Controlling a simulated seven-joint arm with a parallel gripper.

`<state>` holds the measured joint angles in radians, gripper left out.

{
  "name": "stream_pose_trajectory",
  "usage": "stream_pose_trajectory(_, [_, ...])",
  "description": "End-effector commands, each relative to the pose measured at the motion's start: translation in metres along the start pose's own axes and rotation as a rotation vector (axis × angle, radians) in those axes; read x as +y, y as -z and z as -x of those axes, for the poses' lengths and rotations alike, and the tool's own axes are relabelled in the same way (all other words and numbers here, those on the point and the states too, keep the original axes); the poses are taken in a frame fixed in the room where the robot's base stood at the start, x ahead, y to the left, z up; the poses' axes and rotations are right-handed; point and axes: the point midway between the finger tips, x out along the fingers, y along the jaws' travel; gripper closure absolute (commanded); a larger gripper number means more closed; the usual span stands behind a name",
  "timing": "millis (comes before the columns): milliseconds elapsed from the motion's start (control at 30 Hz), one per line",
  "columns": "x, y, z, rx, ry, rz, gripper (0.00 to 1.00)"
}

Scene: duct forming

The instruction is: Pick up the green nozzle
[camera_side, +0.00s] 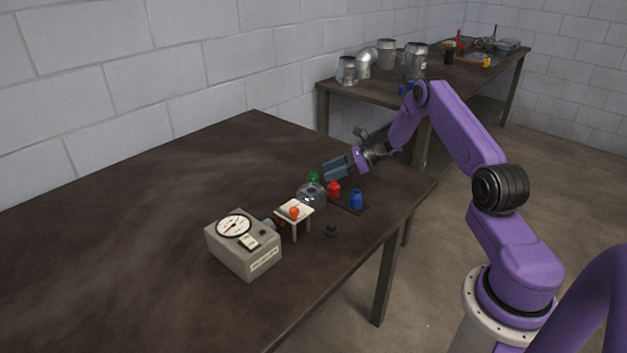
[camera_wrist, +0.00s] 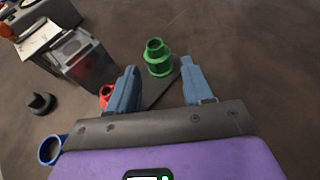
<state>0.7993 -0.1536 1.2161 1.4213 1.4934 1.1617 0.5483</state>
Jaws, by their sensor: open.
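The green nozzle (camera_wrist: 158,58) stands upright on a dark flat plate (camera_wrist: 163,88) in the wrist view. It appears between and just beyond my two blue fingertips. In the side view the green nozzle (camera_side: 314,177) is small and partly hidden behind a metal block. My gripper (camera_side: 329,173) is open and empty, above and beside the nozzles; in the wrist view its fingers (camera_wrist: 158,76) are apart, with the nozzle not gripped.
A red nozzle (camera_side: 334,188) and a blue nozzle (camera_side: 356,199) stand close by. A metal block (camera_side: 311,196), a small white stand (camera_side: 285,212) with an orange piece and a grey gauge box (camera_side: 243,245) are near. A black part (camera_side: 331,231) lies in front. The table's left is clear.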

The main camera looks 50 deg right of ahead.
Motion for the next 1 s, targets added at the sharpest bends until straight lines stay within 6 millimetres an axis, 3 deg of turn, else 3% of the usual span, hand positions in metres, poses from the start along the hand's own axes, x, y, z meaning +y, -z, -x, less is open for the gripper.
stream_pose_trajectory(300, [0.004,-0.002,-0.041,0.001,-0.003,0.001,0.5])
stream_pose_trajectory(633, [0.003,-0.002,-0.047,0.0,-0.001,0.001,0.5])
stream_pose_trajectory(767, [0.003,-0.002,-0.047,0.0,-0.001,0.001,0.92])
stream_pose_trajectory(1000, [0.003,-0.002,-0.047,0.0,-0.001,0.001,0.92])
